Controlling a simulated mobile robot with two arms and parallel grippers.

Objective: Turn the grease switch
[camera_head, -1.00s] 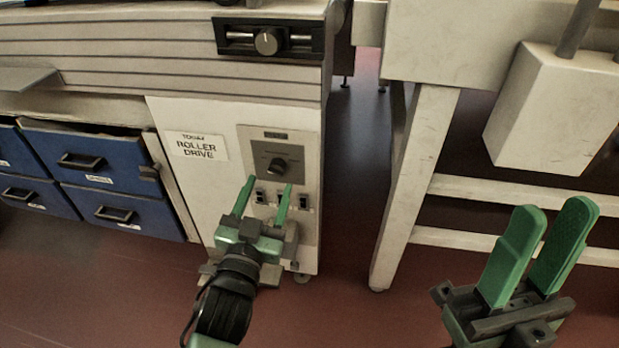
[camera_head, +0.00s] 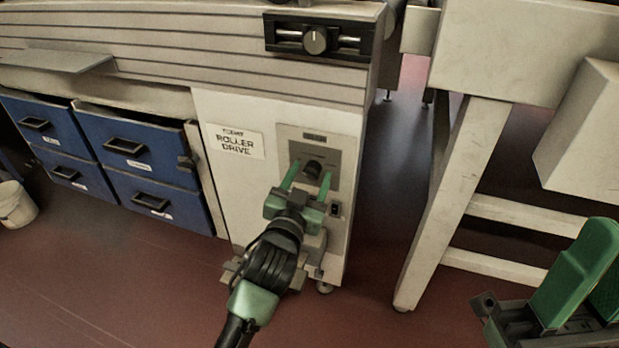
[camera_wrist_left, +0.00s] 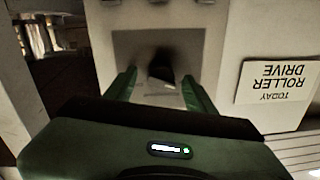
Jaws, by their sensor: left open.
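A black rotary knob (camera_head: 313,168) sits on a dark grey plate in the control panel (camera_head: 297,137) of the roller drive cabinet; the panel's small label is unreadable. The knob also shows, dark and blurred, in the left wrist view (camera_wrist_left: 161,68). My left gripper (camera_head: 308,177) is open, its green fingers pointing at the panel, one on each side of the knob. I cannot tell whether they touch it. A rocker switch (camera_head: 335,209) shows right of the gripper; the gripper hides the panel's lower left. My right gripper (camera_head: 588,275) is open and empty, partly cut off at the right edge.
A sign reading "ROLLER DRIVE" (camera_head: 236,141) is left of the panel. Another knob (camera_head: 315,40) is on a black strip above. Blue drawers (camera_head: 150,200) stand at left, a white bucket (camera_head: 14,204) beyond. A pale frame leg (camera_head: 455,200) stands right, past a gap.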

